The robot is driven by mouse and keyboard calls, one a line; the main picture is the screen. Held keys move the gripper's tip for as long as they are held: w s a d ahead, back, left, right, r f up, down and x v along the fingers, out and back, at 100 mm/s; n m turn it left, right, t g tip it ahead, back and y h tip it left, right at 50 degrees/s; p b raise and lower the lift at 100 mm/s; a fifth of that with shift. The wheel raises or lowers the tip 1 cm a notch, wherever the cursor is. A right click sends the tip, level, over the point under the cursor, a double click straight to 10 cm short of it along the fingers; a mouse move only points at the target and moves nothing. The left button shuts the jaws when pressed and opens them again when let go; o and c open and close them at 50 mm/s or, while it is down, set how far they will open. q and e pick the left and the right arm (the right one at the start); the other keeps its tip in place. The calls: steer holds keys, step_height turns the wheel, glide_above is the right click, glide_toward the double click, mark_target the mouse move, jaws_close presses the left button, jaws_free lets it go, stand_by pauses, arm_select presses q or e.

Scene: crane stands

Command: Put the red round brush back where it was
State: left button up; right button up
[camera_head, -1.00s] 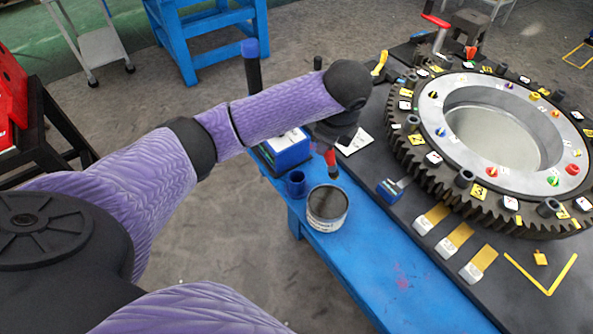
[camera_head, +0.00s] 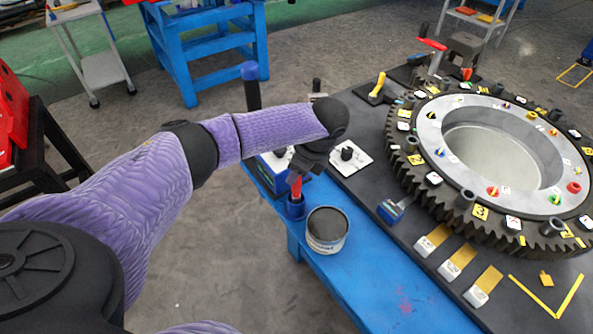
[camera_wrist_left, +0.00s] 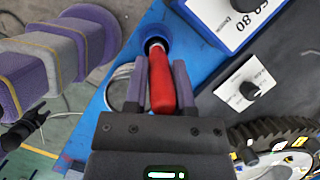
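The red round brush (camera_head: 296,186) has a red handle and points down from my left gripper (camera_head: 302,172). In the left wrist view the red handle (camera_wrist_left: 162,85) lies between the two fingers of the left gripper (camera_wrist_left: 162,82), which are shut on it. A small blue cup (camera_head: 295,209) stands on the blue bench edge, directly under the brush. The brush's lower end is at the cup's mouth and its bristles are hidden. In the left wrist view the cup's blue rim (camera_wrist_left: 153,42) surrounds the far end of the brush. My right gripper is not in view.
An open can (camera_head: 328,242) with a dark top stands right beside the cup. A blue box (camera_head: 271,168) and a white plate with a black knob (camera_head: 349,157) are behind. A big gear ring (camera_head: 408,178) fills the right. The bench (camera_head: 375,275) in front is clear.

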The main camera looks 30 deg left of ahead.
arm_select(q)
steer(key=o, duration=0.4)
steer(key=p+v, duration=0.2)
steer(key=v, duration=1)
steer(key=shift+p, duration=0.35)
